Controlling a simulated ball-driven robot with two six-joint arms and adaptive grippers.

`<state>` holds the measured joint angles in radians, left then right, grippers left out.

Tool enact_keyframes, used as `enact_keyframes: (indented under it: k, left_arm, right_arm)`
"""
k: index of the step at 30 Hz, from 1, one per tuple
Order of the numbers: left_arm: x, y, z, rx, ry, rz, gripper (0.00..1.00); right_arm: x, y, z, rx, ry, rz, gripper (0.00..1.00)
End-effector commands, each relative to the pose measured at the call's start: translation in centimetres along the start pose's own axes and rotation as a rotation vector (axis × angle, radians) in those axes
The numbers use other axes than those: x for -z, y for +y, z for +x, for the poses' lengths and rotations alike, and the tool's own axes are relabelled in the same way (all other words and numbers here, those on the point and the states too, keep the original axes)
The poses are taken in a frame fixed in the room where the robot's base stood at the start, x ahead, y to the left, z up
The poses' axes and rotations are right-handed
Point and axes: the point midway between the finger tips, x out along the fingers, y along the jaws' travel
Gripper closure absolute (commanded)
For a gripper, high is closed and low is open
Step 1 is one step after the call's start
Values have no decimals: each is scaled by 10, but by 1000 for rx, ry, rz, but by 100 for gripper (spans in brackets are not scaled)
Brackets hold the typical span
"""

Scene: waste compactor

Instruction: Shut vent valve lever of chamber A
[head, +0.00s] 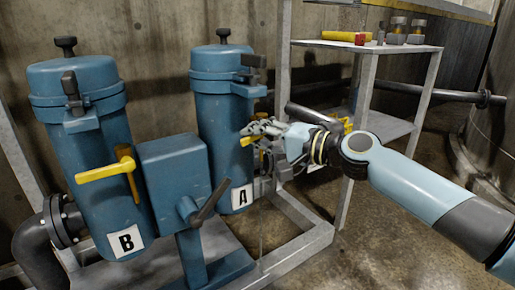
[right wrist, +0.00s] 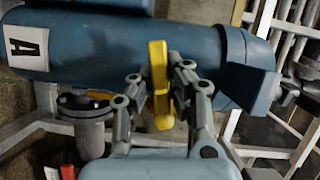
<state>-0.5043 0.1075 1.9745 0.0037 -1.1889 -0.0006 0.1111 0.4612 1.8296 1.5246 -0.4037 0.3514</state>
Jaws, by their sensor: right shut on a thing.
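Chamber A (head: 222,115) is a blue upright cylinder with a white "A" label (head: 241,196). In the right wrist view chamber A (right wrist: 120,45) lies across the picture. Its yellow vent valve lever (right wrist: 157,62) stands between the two fingers of my right gripper (right wrist: 158,88), which is shut on it. In the head view my right gripper (head: 258,132) is at the right side of chamber A, and only a small yellow part of the lever (head: 246,141) shows; the fingers hide the rest. My left gripper is not in view.
Chamber B (head: 85,140), with its own yellow lever (head: 105,170), stands at the left. A blue box (head: 172,165) and a dark-handled valve (head: 208,203) are between the chambers. A shelf (head: 365,46) with tools stands behind my right arm. Grey frame rails (head: 290,255) run along the floor.

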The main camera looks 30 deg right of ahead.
Motion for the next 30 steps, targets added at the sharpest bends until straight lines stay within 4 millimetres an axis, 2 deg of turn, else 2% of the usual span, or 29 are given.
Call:
enact_keyframes:
  k: [11,28,29,30]
  left_arm:
    - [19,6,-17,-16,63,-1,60]
    - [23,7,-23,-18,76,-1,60]
    - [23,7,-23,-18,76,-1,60]
    - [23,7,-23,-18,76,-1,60]
  right_arm:
    - [0,-8,0,69,-1,154,100]
    - [2,-13,0,85,1,178,100]
    - [2,-13,0,85,1,178,88]
    - [2,-13,0,85,1,178,83]
